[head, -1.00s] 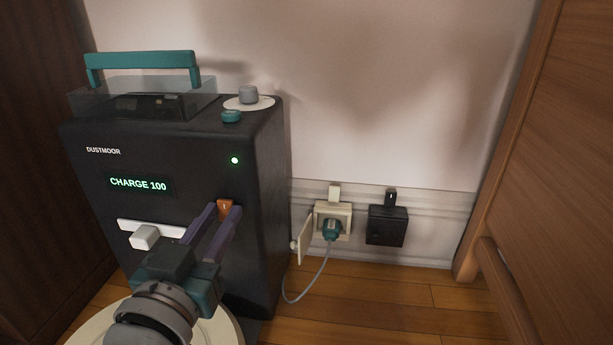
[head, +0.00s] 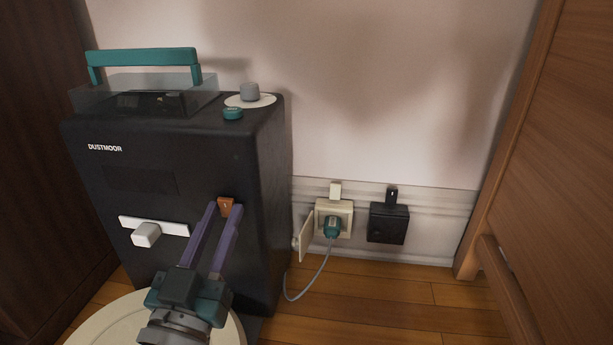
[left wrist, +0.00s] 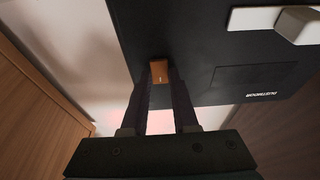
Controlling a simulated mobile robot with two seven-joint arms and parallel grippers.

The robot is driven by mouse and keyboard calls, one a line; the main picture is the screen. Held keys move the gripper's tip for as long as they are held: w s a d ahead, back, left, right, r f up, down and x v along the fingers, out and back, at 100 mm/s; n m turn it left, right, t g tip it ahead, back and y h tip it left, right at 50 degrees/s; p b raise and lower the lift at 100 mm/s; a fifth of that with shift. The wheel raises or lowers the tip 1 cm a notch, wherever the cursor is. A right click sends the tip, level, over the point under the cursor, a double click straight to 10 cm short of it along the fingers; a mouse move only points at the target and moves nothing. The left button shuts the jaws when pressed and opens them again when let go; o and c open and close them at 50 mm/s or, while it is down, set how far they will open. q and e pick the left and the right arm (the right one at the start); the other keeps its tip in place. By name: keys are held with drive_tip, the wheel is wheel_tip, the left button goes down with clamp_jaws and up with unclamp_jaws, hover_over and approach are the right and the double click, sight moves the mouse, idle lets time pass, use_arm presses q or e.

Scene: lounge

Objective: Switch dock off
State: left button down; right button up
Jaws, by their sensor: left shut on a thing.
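The black dock (head: 185,215) labelled DUSTMOOR stands against the wall at the left of the head view. Its display panel (head: 140,180) is dark and no green light shows on its front. An orange-brown switch (head: 226,206) sits on the front, right of the white slider. My left gripper (head: 224,214) has its two purple fingers closed on this switch. The left wrist view also shows the switch (left wrist: 159,73) between the fingertips (left wrist: 160,82). My right gripper is not in view.
A grey-white slider knob (head: 146,235) juts from the dock front. A grey knob (head: 250,92) and teal button (head: 233,113) are on top. A teal plug (head: 332,228) sits in the cream wall socket (head: 346,208), beside a black box (head: 388,223). Wooden furniture (head: 545,150) stands at right.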

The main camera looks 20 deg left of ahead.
use_arm(q)
drive_tip(key=shift+f, duration=0.1)
idle(0.3)
drive_tip(key=c, duration=0.7)
unclamp_jaws()
drive_tip(key=v, duration=1)
